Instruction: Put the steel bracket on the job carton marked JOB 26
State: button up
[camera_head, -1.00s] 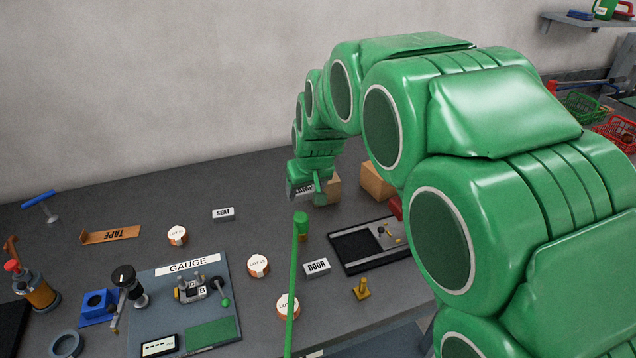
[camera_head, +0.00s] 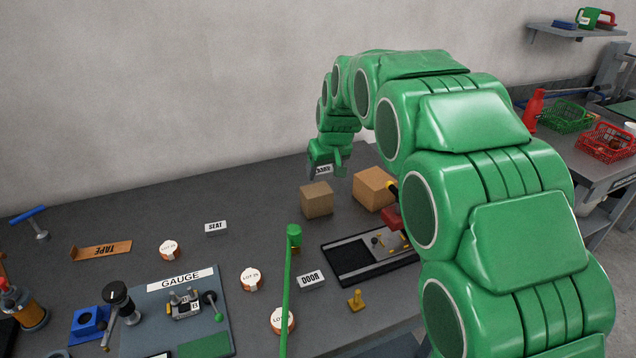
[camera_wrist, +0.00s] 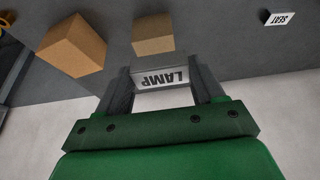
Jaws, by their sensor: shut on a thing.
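My gripper (camera_head: 326,173) is shut on a small grey piece with a white label reading LAMP (camera_wrist: 168,78). The piece sits between the two fingers in the wrist view; I cannot tell whether it is the steel bracket. In the head view my gripper is above the back of the bench, behind two plain brown cartons. The smaller carton (camera_head: 317,201) is in front of it and the larger carton (camera_head: 374,188) is to its right. Both cartons also show in the wrist view, small (camera_wrist: 153,34) and large (camera_wrist: 72,45). I see no JOB 26 marking on the visible faces.
Labelled pieces SEAT (camera_head: 216,228) and DOOR (camera_head: 311,280) lie on the bench. A black tray (camera_head: 350,262) lies in front of the cartons. A green upright post (camera_head: 288,300) stands in the foreground. The GAUGE board (camera_head: 160,320) is at left. The back-left bench is mostly clear.

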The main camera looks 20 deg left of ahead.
jog(key=w+a+f, duration=0.1)
jog(key=w+f, duration=0.1)
jog(key=w+a+f, duration=0.3)
jog(key=w+f, duration=0.1)
jog(key=shift+w+a+f, duration=0.15)
jog(key=shift+w, duration=0.05)
jog(key=shift+w+a+f, duration=0.35)
jog(key=shift+w+f, duration=0.2)
jog(key=shift+f, duration=1.65)
jog(key=shift+f, duration=0.2)
jog(key=o, duration=1)
jog(key=shift+o, duration=0.2)
